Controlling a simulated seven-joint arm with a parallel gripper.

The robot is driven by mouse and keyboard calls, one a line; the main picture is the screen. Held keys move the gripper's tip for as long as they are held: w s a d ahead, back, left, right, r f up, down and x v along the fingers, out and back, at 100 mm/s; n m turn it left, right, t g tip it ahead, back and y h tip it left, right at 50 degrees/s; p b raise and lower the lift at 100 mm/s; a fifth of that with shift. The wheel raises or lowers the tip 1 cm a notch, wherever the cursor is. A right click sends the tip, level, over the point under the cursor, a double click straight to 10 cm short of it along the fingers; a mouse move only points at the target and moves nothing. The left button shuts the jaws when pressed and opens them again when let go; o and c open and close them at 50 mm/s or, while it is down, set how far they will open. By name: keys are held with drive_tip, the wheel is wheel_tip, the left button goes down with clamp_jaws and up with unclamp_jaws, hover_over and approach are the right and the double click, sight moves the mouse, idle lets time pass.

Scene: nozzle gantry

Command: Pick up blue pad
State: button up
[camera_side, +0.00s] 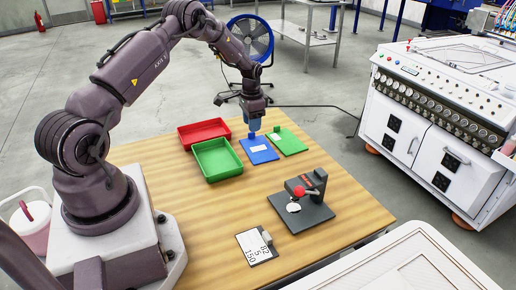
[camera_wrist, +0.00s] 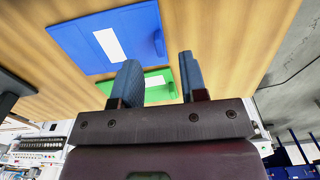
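The blue pad (camera_side: 264,156) lies flat on the wooden table, with a white label on it. In the wrist view the blue pad (camera_wrist: 77,32) is at the upper left, with a small raised blue tab (camera_wrist: 158,42) near its right edge. The green pad (camera_side: 292,146) lies beside it; in the wrist view it is partly hidden behind the fingers. My gripper (camera_side: 252,132) is near the blue pad's far edge, pointing down. In the wrist view its two blue fingers (camera_wrist: 159,60) are apart with nothing held between them. The exact height above the pad is hard to tell.
A red tray (camera_side: 204,122) and a green tray (camera_side: 212,177) stand left of the pads. A dark fixture with a red-knobbed lever (camera_side: 315,214) and a numbered card (camera_side: 257,254) are nearer the front. The table between the green tray and fixture is clear.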

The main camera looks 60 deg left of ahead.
sight(259, 146)
wheel_tip(259, 146, down, 4)
drive_tip(key=shift+s+r, duration=0.1)
drive_tip(key=shift+r, duration=0.05)
clamp_jaws()
drive_tip(key=shift+r, duration=0.2)
